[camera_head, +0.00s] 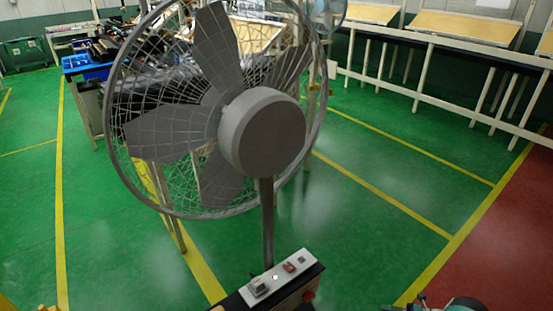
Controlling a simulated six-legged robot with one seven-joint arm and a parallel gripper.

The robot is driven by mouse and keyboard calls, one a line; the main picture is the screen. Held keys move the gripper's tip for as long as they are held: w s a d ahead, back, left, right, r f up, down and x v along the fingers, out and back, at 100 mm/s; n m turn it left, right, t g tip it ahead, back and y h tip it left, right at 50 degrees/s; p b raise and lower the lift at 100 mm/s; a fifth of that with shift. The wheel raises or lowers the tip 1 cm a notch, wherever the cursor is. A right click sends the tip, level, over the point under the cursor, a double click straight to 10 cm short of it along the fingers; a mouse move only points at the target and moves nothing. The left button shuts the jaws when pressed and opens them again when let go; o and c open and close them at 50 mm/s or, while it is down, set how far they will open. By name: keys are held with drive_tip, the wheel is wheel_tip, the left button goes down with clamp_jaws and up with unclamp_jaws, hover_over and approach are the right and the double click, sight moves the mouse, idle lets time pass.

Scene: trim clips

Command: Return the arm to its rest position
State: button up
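My gripper is not in view, and I cannot make out my arm in this picture. No trim clips can be told apart here. A large grey fan (262,133) with a wire cage stands upright close in front and fills the upper middle of the head view. Its pole (267,225) runs down to behind a control box (283,276) with a pale top panel, small switches and a red knob on its side. The lower edge of the picture cuts off the box.
The green floor (375,185) with yellow lines is clear on the right. A cluttered workbench (85,62) with a blue bin stands behind the fan at left. A pale rail (440,50) runs along the right back. A partly cut-off teal and dark object (465,304) is at bottom right.

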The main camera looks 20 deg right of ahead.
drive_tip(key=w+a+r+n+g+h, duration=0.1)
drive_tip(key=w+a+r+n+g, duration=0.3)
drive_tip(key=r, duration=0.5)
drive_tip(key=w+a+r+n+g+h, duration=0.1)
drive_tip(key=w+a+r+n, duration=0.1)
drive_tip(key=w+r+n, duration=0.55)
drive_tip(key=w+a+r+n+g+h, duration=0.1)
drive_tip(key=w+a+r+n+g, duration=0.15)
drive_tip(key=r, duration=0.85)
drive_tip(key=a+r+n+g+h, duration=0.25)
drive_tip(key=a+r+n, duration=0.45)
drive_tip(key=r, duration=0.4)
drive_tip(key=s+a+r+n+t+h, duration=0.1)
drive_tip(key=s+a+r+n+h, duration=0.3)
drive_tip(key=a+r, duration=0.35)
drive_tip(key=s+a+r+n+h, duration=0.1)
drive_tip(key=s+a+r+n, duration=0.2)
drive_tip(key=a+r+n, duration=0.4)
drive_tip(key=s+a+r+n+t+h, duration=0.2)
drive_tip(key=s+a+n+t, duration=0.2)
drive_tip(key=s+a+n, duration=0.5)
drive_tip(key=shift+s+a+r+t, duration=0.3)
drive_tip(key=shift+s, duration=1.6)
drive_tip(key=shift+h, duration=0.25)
